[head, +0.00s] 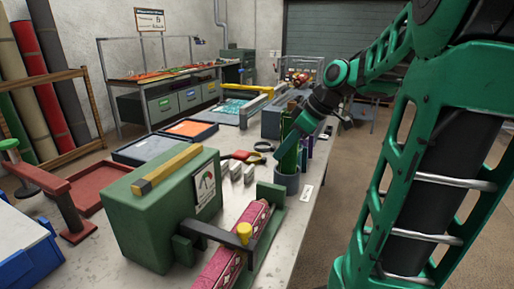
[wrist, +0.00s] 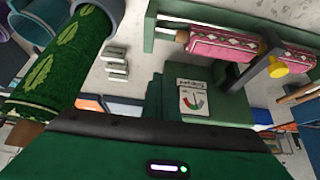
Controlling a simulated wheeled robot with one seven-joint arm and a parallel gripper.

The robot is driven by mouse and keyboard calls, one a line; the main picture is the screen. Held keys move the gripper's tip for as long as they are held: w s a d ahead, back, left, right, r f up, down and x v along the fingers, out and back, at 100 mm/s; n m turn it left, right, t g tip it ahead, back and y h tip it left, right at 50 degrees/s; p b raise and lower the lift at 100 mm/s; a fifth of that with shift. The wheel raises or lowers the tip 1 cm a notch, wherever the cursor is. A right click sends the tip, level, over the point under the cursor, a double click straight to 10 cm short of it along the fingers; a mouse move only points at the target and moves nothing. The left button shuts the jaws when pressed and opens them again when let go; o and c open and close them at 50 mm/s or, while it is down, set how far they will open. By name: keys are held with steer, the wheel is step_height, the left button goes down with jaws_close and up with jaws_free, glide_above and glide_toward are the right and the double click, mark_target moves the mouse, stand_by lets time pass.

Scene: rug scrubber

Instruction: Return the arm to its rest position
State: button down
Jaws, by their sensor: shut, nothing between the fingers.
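My arm reaches in from the upper right of the head view, bent, with its wrist over the far part of the workbench. My gripper (head: 304,122) points down to the left above the bench, near a green patterned rug roll (head: 288,155) standing in a grey round holder (head: 288,183). It is shut and empty; its fingertips are hard to make out. In the wrist view the green rug roll (wrist: 58,62) lies at the left, apart from the green gripper housing (wrist: 160,150) along the bottom edge.
A green box with a dial gauge (head: 165,205) stands on the bench (head: 245,200). A pink rug roll (head: 238,245) lies in a green clamp frame beside it. Small white blocks (head: 236,170), trays (head: 190,129) and a red stand (head: 55,195) are nearby. The floor at right is open.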

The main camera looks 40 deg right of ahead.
steer(key=s+a+f+m+g+h, duration=0.1)
steer(key=s+f+m+g, duration=0.1)
steer(key=s, duration=0.5)
steer(key=s+a+f+m+g+h, duration=0.1)
steer(key=s+a+f+m, duration=0.1)
steer(key=s+f+m, duration=0.3)
steer(key=s+a+f+m+g+h, duration=0.1)
steer(key=s+f+m, duration=0.3)
steer(key=s, duration=0.5)
steer(key=shift+s+a+m+g, duration=0.15)
steer(key=shift+a+m+g, duration=0.2)
steer(key=shift+m+g, duration=0.55)
steer(key=shift+w+f, duration=0.3)
steer(key=shift+w, duration=0.3)
